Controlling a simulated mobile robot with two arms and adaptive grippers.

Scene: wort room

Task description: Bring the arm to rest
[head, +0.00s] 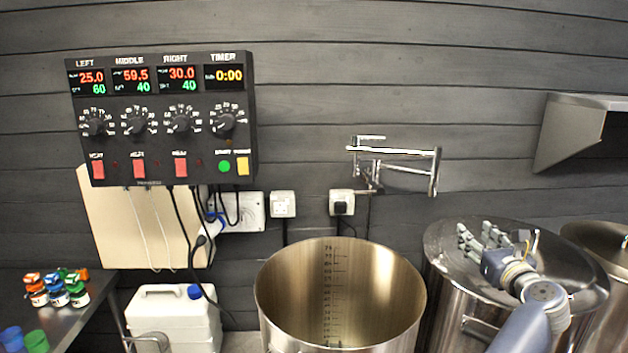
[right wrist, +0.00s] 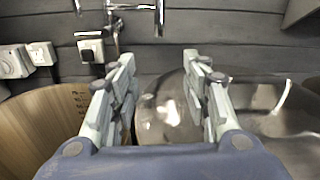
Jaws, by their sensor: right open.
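My right arm (head: 527,318) comes in from the lower right in the head view. Its gripper (head: 480,236) is over the lid of the lidded steel pot (head: 440,240). In the right wrist view the gripper (right wrist: 158,65) has its two fingers spread apart with nothing between them. Behind the fingers are the wall and part of the shiny lid (right wrist: 165,115). I cannot tell how far the gripper is above the lid. My left gripper is in neither view.
An open steel pot (head: 385,275) stands left of the lidded one. A folding tap (head: 395,150) is on the wall above it. A control box (head: 160,120) hangs at the left, above a white canister (head: 175,318). Small jars (head: 77,290) stand on the left table. A shelf (head: 575,130) is at right.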

